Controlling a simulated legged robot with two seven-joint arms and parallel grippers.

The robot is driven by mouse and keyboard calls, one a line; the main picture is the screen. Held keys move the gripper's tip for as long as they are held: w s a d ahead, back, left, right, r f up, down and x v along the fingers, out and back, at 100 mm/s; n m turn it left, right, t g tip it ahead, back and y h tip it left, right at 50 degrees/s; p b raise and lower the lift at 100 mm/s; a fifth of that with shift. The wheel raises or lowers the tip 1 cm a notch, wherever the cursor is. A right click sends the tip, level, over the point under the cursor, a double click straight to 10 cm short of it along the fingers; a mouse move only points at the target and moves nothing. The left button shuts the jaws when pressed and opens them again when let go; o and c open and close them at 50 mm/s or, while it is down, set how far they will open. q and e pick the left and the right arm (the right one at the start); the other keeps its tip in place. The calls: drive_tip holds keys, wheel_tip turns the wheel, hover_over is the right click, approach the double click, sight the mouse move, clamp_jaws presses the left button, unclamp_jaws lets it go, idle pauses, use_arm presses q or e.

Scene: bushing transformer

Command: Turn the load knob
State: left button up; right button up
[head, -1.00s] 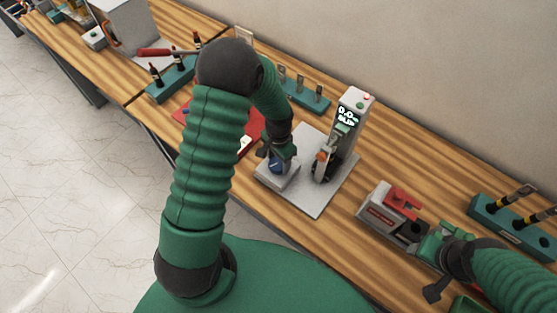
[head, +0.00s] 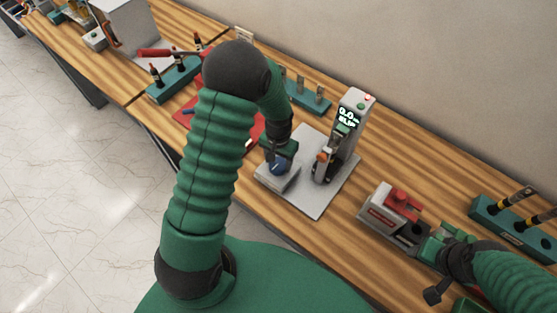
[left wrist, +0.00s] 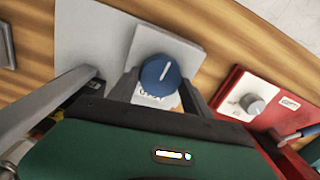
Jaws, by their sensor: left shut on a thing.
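The load knob (head: 277,169) is blue with a white pointer line and sits on a small grey box on a grey base plate (head: 318,205). In the left wrist view the knob (left wrist: 158,74) shows clearly, with a partly covered label beside it. My left gripper (head: 279,158) reaches down over the knob from above and is shut on it; a finger shows on either side in the left wrist view. My right gripper (head: 432,262) is at the lower right, over the bench beside a grey and red device; its jaws are unclear.
A tester column (head: 350,118) with a lit display stands on the same plate, close right of the knob. A red box (left wrist: 262,92) with a grey knob is nearby. A grey device with a red clamp (head: 402,201) and a teal tool rack (head: 515,228) stand to the right.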

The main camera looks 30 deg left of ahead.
sight(279, 162)
use_arm(q)
drive_tip(key=shift+w+a+r, duration=0.1)
drive_tip(key=shift+w+r, duration=0.05)
drive_tip(key=shift+w, duration=0.15)
drive_tip(key=o, duration=1.4)
drive_tip(key=shift+s, duration=0.1)
wheel_tip(279, 162, up, 16)
drive_tip(key=shift+r+b, duration=0.25)
drive_tip(key=shift+b, duration=1)
drive_tip(key=s+d+f+t+b, duration=0.1)
drive_tip(key=s+d+f+b, duration=0.1)
drive_tip(key=s+f, duration=0.1)
drive_tip(key=s+d+f+b, duration=0.2)
drive_tip(key=s+d+f, duration=0.1)
drive_tip(key=s+f, duration=0.1)
drive_tip(key=s+d+f+t+b, duration=0.1)
drive_tip(key=s+d+f+b, duration=0.1)
drive_tip(key=s+d+f, duration=0.1)
drive_tip(key=shift+s+f+m+t, duration=0.15)
drive_tip(key=shift+f+m+t, duration=0.2)
drive_tip(key=shift+f, duration=0.25)
